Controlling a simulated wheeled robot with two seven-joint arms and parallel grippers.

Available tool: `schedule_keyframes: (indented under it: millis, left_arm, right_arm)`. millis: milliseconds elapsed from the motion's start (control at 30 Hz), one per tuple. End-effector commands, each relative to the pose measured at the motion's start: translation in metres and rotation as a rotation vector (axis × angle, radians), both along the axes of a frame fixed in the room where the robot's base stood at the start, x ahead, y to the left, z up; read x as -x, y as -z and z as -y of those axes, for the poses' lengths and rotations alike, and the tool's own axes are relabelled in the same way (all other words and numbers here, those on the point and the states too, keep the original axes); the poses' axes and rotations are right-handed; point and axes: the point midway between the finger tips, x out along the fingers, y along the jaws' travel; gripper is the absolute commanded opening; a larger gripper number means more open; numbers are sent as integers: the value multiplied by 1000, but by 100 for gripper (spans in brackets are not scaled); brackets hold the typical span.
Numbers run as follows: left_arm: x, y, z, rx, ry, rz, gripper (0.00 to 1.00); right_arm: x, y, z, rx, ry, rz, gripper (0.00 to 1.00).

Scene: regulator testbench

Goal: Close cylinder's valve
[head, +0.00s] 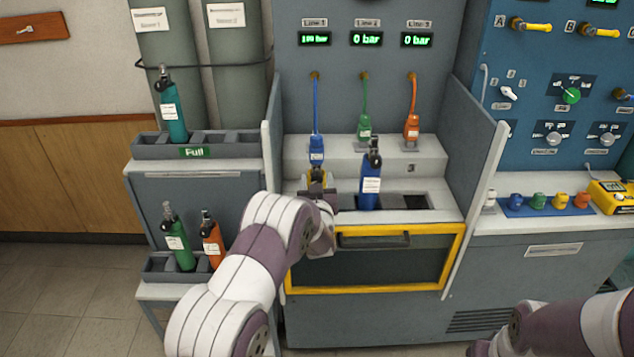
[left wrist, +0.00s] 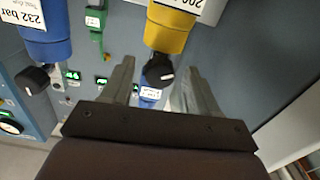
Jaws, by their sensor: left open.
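My left gripper (head: 318,182) is at the left slot of the bench tray, in front of a yellow cylinder (head: 310,174) that it mostly hides. In the left wrist view the yellow cylinder (left wrist: 170,30) has a black valve knob (left wrist: 158,70) lying between the spread fingers of my gripper (left wrist: 158,72). The fingers stand apart with gaps beside the knob. A blue cylinder (head: 370,185) with a black valve top stands to the right in the tray. It shows in the left wrist view with a 232 bar label (left wrist: 38,15). My right arm shows at the lower right, its gripper out of frame.
Blue, green and orange hose connectors (head: 316,150) hang above the bench. The line 1 display (head: 314,39) is lit with a nonzero reading; lines 2 and 3 read 0 bar. Grey side panels (head: 475,165) flank the bench. Racks at left hold teal, green and orange cylinders.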

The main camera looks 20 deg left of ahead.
Motion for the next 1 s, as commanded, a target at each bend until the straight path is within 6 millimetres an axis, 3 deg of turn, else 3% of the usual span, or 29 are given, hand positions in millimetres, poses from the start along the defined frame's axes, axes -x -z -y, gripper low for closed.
schedule_keyframes:
  millis: [167,367,667,1000]
  left_arm:
    - [0,0,0,0,0,0,60]
    - [0,0,0,0,1,0,3]
    - [0,0,0,-25,1,-6,3]
    - [0,1,1,-225,1,-63,3]
  right_arm:
    - [0,0,0,0,0,0,43]
    - [0,0,0,0,0,0,43]
    - [0,1,0,0,0,0,43]
    - [0,8,0,0,0,0,43]
